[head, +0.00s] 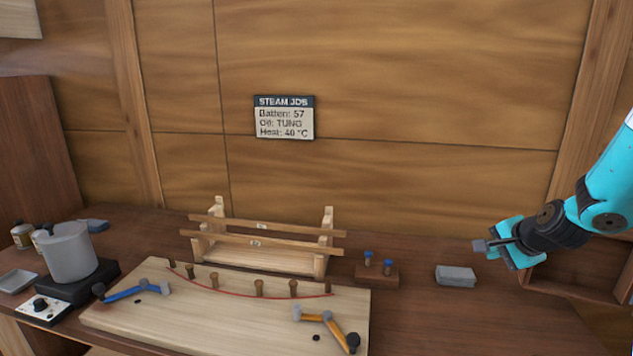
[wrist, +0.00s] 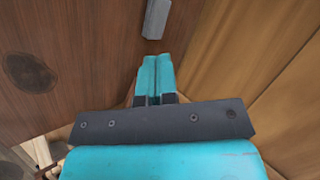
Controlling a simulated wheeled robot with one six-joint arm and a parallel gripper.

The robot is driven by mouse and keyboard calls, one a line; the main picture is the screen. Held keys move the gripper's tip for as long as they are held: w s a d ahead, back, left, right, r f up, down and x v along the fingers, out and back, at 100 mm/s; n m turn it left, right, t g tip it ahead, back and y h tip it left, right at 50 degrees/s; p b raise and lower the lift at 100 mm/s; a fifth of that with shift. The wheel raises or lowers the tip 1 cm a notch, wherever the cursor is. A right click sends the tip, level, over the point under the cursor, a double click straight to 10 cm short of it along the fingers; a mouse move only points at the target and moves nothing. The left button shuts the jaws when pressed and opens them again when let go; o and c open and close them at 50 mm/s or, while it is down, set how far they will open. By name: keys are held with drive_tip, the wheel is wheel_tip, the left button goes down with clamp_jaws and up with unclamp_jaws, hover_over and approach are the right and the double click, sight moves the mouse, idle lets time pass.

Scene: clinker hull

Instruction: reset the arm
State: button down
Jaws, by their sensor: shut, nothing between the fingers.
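My arm comes in from the right edge in the head view, cyan and black. My gripper (head: 481,246) is raised above the right part of the bench, near a grey block-like stack (head: 455,275). In the wrist view my gripper (wrist: 157,58) has its two cyan fingers together, with nothing held. The grey stack (wrist: 157,18) shows just beyond the fingertips in that view, apart from them.
A pale board (head: 220,308) with pegs, a red curve and blue and orange clamps fills the front middle. A wooden rack (head: 325,240) holds battens behind it. A small block with blue-topped pegs (head: 377,275) stands right. A pot (head: 68,252) sits on a hotplate at left.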

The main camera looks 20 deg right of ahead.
drive_tip(key=s+a+r+n+g+y, duration=0.1)
drive_tip(key=a+r+n+y, duration=0.2)
drive_tip(key=a, duration=0.6)
drive_tip(key=s+a+r+n+g, duration=0.1)
drive_tip(key=s+a+r+n, duration=0.1)
drive_tip(key=a+n, duration=0.5)
drive_tip(key=s+a+r+n+g+y, duration=0.1)
drive_tip(key=a+r+n+y, duration=0.15)
drive_tip(key=a, duration=0.85)
drive_tip(key=s+a+r+n+g, duration=0.1)
drive_tip(key=s+a+n+g, duration=0.1)
drive_tip(key=s+a+n, duration=0.4)
drive_tip(key=s+a+r+n+g, duration=0.2)
drive_tip(key=s+a+n, duration=0.4)
drive_tip(key=s, duration=0.6)
drive_tip(key=shift+s+r+g+b, duration=0.15)
drive_tip(key=shift+s+g+b, duration=0.15)
drive_tip(key=shift+g, duration=0.4)
drive_tip(key=shift+w+h, duration=0.1)
drive_tip(key=shift+h, duration=0.15)
